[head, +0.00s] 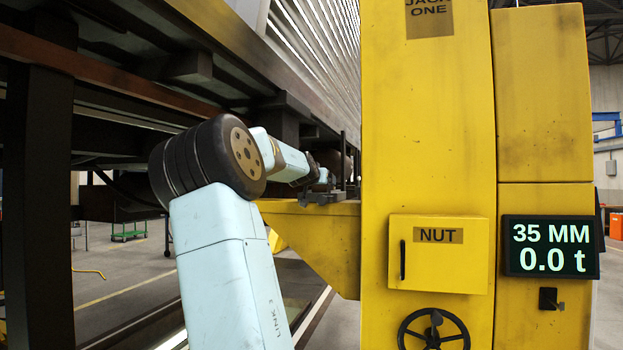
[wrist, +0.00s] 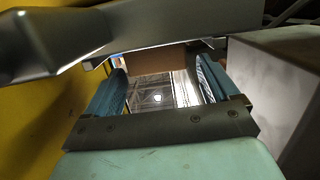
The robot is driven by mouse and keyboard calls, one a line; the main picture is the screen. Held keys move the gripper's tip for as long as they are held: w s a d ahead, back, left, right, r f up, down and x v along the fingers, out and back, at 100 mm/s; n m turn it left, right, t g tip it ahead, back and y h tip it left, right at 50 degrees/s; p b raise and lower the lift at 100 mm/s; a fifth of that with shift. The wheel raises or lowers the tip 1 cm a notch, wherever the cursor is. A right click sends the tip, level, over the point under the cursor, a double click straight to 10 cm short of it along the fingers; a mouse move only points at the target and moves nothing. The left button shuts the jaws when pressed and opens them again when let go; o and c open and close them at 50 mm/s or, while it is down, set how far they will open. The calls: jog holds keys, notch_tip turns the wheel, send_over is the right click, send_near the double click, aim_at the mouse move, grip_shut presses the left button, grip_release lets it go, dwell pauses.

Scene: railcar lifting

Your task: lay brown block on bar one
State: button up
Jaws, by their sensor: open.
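Jack one is the yellow column (head: 427,130) in the head view. A yellow bar (head: 312,232) juts left from it under the railcar, with a dark metal piece (head: 325,197) on top. My gripper (head: 323,181) is small, just above the bar's top. In the wrist view, my gripper (wrist: 160,75) is open, with blue-lined fingers apart. A plain brown face (wrist: 158,60) shows between and beyond the fingertips, under a dark metal edge. It may be the brown block; its ends are hidden. I cannot tell whether it touches anything.
The dark railcar underframe (head: 130,70) hangs over my arm at the left. The column has a NUT door (head: 438,253), a black handwheel (head: 433,330) and a display (head: 550,247) reading 35 MM and 0.0 t. In the wrist view, a yellow surface (wrist: 40,125) is close at left.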

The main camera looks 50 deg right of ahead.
jog(key=v, duration=0.9)
dwell(0.6)
dwell(0.4)
